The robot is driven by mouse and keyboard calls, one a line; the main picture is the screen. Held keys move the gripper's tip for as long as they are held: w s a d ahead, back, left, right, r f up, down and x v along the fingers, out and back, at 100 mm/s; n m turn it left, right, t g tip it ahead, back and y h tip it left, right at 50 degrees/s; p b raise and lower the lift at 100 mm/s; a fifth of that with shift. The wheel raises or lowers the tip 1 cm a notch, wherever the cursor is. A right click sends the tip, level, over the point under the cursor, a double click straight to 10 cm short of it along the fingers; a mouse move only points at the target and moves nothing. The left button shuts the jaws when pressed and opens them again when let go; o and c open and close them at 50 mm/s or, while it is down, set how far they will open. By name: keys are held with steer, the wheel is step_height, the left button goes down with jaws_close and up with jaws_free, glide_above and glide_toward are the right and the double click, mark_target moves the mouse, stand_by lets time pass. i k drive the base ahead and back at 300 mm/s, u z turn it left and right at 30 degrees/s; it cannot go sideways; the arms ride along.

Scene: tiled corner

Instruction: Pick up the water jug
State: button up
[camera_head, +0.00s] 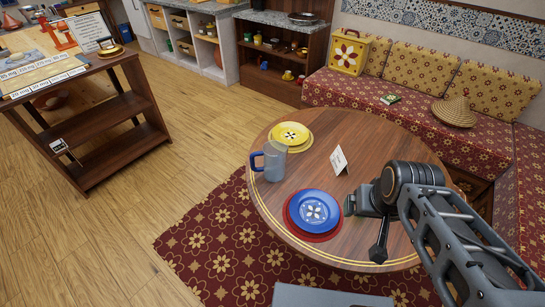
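The water jug (274,163) is a see-through grey-blue vessel with a dark blue handle on its left side. It stands upright on the round wooden table (373,140), near the table's left edge. My gripper (364,226) is over the right front part of the table, to the right of the blue plate and well apart from the jug. Nothing shows held in it, but I cannot make out whether its fingers are open or shut.
A yellow plate (291,134) is behind the jug. A blue plate (314,211) on a red mat is in front of it. A small white card (339,160) stands to the right. A patterned bench (390,115) curves behind the table. Wooden floor (165,190) is clear to the left.

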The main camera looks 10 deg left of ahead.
mark_target(274, 152)
steer(key=z, duration=0.35)
steer(key=k, duration=0.5)
steer(key=u, duration=2.3)
steer(key=i, duration=1.75)
steer(key=z, duration=1.95)
